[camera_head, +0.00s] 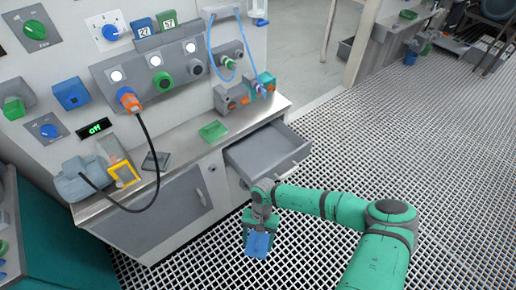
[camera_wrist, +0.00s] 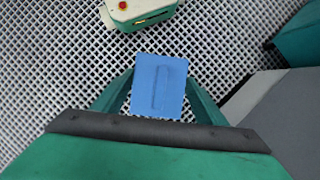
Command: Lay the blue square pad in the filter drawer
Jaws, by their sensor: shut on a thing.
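The blue square pad (camera_head: 257,244) hangs below my gripper (camera_head: 258,232) in the head view, above the grated floor. In the wrist view the pad (camera_wrist: 158,86) sits between the two green fingers of my gripper (camera_wrist: 158,95), which is shut on it. A raised bar shows on the pad's face. The filter drawer (camera_head: 268,153) is pulled open from the grey cabinet, behind and a little right of my gripper in the head view. Its grey inside looks empty where it shows. The pad is outside the drawer and apart from it.
A black cable (camera_head: 157,170) hangs over the counter's front edge. The grated floor (camera_head: 400,130) to the right is clear.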

